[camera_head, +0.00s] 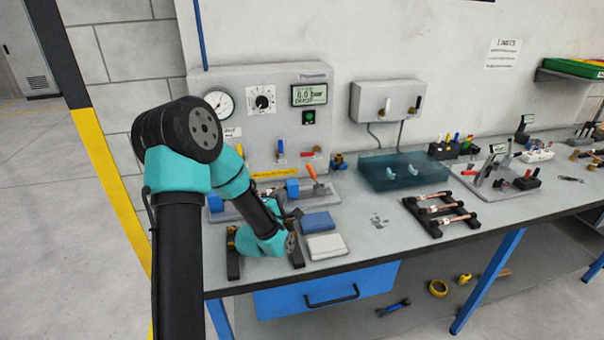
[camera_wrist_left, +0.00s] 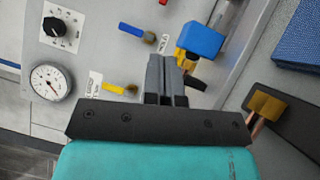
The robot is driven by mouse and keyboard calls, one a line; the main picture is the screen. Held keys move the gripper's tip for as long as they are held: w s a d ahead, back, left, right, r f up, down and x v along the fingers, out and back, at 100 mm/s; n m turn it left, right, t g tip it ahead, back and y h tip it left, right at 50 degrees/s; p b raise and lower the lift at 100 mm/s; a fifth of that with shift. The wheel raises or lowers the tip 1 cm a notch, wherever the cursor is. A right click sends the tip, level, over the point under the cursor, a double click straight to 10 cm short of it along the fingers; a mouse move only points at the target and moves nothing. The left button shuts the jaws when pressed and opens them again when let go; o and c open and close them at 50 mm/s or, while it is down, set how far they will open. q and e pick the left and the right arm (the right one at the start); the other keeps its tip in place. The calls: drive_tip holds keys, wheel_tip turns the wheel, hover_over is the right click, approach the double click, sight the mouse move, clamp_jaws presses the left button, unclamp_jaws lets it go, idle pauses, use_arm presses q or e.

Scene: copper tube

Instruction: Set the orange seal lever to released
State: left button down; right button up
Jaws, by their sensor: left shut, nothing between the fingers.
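The orange lever (camera_head: 312,172) sticks up, tilted, beside a blue block (camera_head: 292,188) on the low fixture in front of the test panel (camera_head: 262,85). I cannot make it out surely in the left wrist view. My left arm reaches over the left end of the bench, and its wrist hides part of the fixture in the head view. My left gripper (camera_wrist_left: 166,78) is shut and empty, its grey fingers together beside a blue block with a brass fitting (camera_wrist_left: 203,38). In the head view the fingers are mostly hidden. My right gripper is not in view.
The panel carries a gauge (camera_head: 219,103), a dial, a display, and blue and red handles (camera_head: 311,154). Blue and white pads (camera_head: 325,246) lie right of my wrist. A teal water tank (camera_head: 403,171) and a tube rack (camera_head: 440,213) stand farther right.

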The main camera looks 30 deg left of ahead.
sight(314, 176)
use_arm(q)
drive_tip(key=d+x, duration=0.3)
drive_tip(key=x, duration=0.9)
drive_tip(key=shift+w+r, duration=0.3)
drive_tip(key=shift+w, duration=0.25)
drive_tip(key=shift+a, duration=0.2)
